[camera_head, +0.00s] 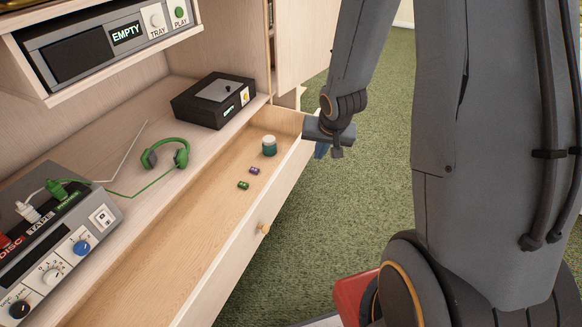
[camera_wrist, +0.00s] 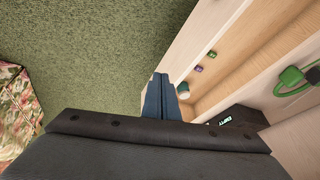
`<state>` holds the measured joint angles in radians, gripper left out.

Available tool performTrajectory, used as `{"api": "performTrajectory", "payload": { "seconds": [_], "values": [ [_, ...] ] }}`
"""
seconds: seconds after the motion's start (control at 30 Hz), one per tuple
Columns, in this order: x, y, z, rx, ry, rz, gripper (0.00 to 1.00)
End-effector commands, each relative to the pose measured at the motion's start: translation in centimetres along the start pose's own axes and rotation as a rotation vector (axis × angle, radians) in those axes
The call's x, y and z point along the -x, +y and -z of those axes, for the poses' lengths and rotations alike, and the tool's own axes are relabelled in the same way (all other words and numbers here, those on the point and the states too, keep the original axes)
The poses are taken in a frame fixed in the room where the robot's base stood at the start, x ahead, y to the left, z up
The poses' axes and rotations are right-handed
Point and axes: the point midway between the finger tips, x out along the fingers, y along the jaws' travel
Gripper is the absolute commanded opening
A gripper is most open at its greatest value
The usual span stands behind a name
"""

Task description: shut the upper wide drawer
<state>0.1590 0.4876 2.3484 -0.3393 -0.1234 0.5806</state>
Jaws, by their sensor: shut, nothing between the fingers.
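In the wrist view my blue fingers (camera_wrist: 159,95) are together beside the drawer front (camera_wrist: 195,45). I cannot tell whether they touch it.
On the cabinet top above the drawer are a black box (camera_head: 213,99), green headphones (camera_head: 165,157) and a grey switch box (camera_head: 55,240) with cables. A player (camera_head: 110,40) reading EMPTY sits on a shelf. Open green carpet (camera_head: 300,220) lies before the drawer. A red object (camera_head: 354,295) is low near my base.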

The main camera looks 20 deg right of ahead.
Motion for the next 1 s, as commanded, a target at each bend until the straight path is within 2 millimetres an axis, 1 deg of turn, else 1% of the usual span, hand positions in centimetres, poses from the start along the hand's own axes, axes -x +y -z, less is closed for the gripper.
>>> {"api": "performTrajectory", "payload": {
  "seconds": [0.03, 0.1, 0.2, 0.3, 0.57, 0.67, 1.0],
  "values": [
    [-3.0, 0.3, 0.4, -0.042, 0.023, 0.029, 0.0],
    [-5.7, 0.1, 1.2, -0.097, 0.057, 0.078, 0.0],
    [-8.6, -0.1, 1.9, -0.16, 0.09, 0.143, 0.0],
    [-10.3, -0.3, 2.2, -0.203, 0.108, 0.191, 0.0],
    [-12.4, -0.8, 2.6, -0.235, 0.119, 0.227, 0.0],
    [-13.9, -1.1, 2.7, -0.234, 0.118, 0.227, 0.0],
    [-20.4, -2.4, 3.7, -0.232, 0.118, 0.225, 0.0]
  ]
}}
